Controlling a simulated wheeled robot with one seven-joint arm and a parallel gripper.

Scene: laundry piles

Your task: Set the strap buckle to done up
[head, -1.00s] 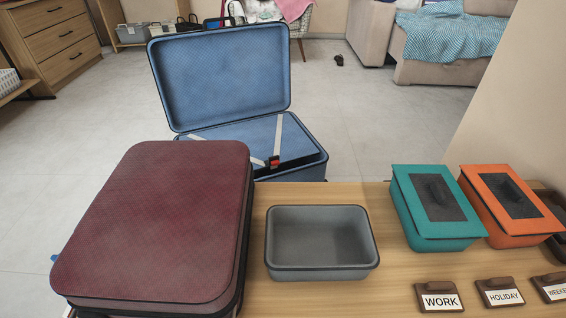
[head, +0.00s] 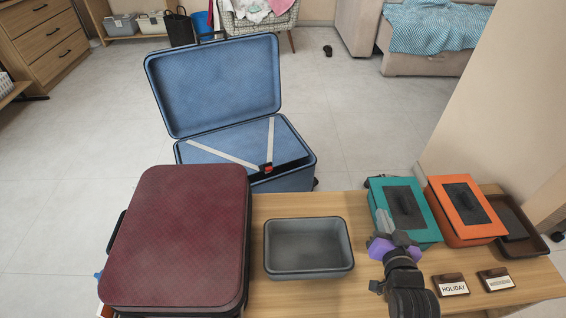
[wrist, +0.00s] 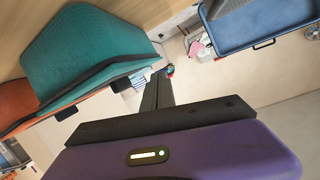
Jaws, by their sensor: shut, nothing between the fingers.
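The open blue suitcase (head: 196,147) stands on the floor behind the table, its lid raised. Two pale straps (head: 222,153) run across its inside in a V and meet at the red and black buckle (head: 267,168) near the front edge. From here I cannot tell whether the buckle's halves are joined. My gripper (head: 403,238), purple and black, is over the right part of the table, in front of the teal box and well apart from the buckle. In the wrist view its fingers (wrist: 163,78) are together and empty.
A closed maroon suitcase (head: 180,235) fills the table's left. A grey bin (head: 308,270) stands mid-table. A teal box (head: 425,230) and an orange box (head: 441,205) stand at the right, close to my gripper. Label stands, including HOLIDAY (head: 450,285), are at the front right.

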